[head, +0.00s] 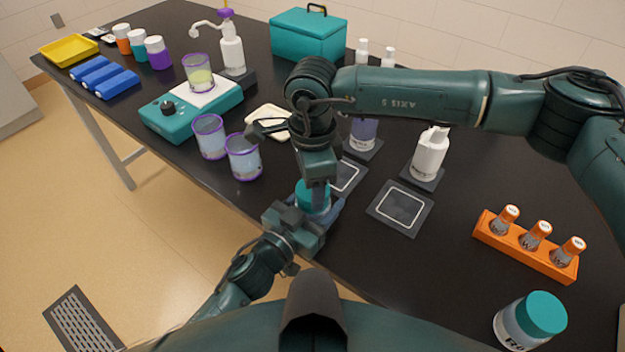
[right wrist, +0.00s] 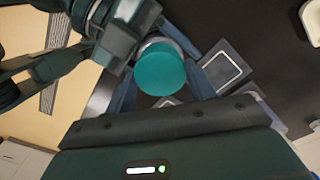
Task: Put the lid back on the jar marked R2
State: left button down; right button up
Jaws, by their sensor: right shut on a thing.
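A teal lid (head: 312,195) is between the fingers of my right gripper (head: 315,192), which points down and is shut on it. The lid also shows in the right wrist view (right wrist: 160,70), above a pale jar rim (right wrist: 158,42). I cannot tell whether the lid is seated on that jar. My left gripper (head: 318,214) is low beside the jar, its fingers around it; whether they are closed on it is unclear. The jar's body and label are mostly hidden by the grippers. Another jar (head: 512,330) with a teal lid stands at the lower right, its marking not clearly legible.
Two dark square pads (head: 400,208) lie right of the grippers. An orange rack (head: 525,246) with vials and a white bottle (head: 430,155) stand further right. Two purple-rimmed cups (head: 244,158) stand left, near the table edge. Black tabletop is clear between the pads and rack.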

jog(key=shift+m, duration=0.9)
jog(key=o, duration=0.9)
jog(key=shift+o, duration=0.2)
jog(key=shift+r, duration=0.15)
jog(key=shift+r, duration=2.15)
